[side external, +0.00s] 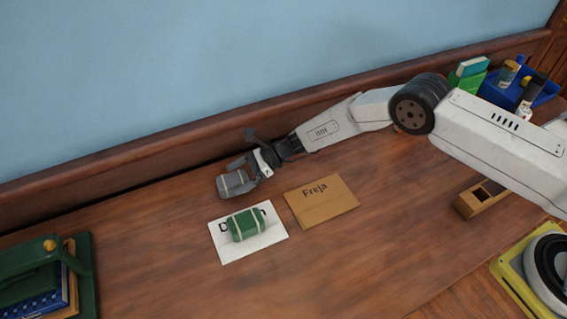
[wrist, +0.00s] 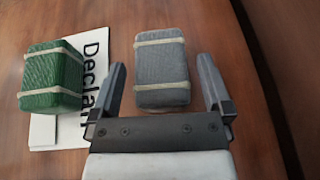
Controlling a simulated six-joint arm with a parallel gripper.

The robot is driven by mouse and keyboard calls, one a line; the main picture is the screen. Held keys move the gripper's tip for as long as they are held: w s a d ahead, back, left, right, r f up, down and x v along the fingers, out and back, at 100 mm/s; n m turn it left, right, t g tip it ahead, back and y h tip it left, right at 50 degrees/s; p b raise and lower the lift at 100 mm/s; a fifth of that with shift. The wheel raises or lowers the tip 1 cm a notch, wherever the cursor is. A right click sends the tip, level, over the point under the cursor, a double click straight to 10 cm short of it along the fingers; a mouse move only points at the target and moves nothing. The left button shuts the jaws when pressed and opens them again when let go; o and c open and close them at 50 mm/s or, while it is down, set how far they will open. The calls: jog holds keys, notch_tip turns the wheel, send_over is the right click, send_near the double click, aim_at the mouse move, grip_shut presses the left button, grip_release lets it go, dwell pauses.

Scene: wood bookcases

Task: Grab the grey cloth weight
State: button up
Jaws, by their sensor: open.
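The grey cloth weight (side external: 233,184) is a small block with pale bands, lying on the wooden surface. In the wrist view the grey weight (wrist: 161,70) lies just ahead of my gripper, roughly in line with the gap between the fingers. My gripper (side external: 248,172) is open, with its fingers (wrist: 164,80) apart and nothing visibly clamped. In the side view, the fingers are close to the weight and partly overlap it. I cannot tell whether they touch it.
A green banded weight (side external: 246,225) sits on a white card (side external: 272,238) beside the grey one. A tan envelope marked "Freja" (side external: 322,202) lies to the right. A wooden ledge (side external: 150,150) runs behind. A green book holder (side external: 83,270) stands at far left. The front middle is clear.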

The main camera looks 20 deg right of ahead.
aim_at(239, 177)
grip_shut()
jog(key=shift+r, duration=0.1)
jog(key=shift+r, duration=0.15)
dwell(0.4)
jog(key=shift+w+r, duration=0.1)
jog(key=shift+r, duration=1.45)
jog(key=s+d+r, duration=0.6)
jog(key=s+r, duration=0.3)
jog(key=s, duration=0.3)
jog(key=shift+s+d+r, duration=0.2)
jog(key=shift+d+r, duration=0.05)
jog(key=shift+d, duration=0.05)
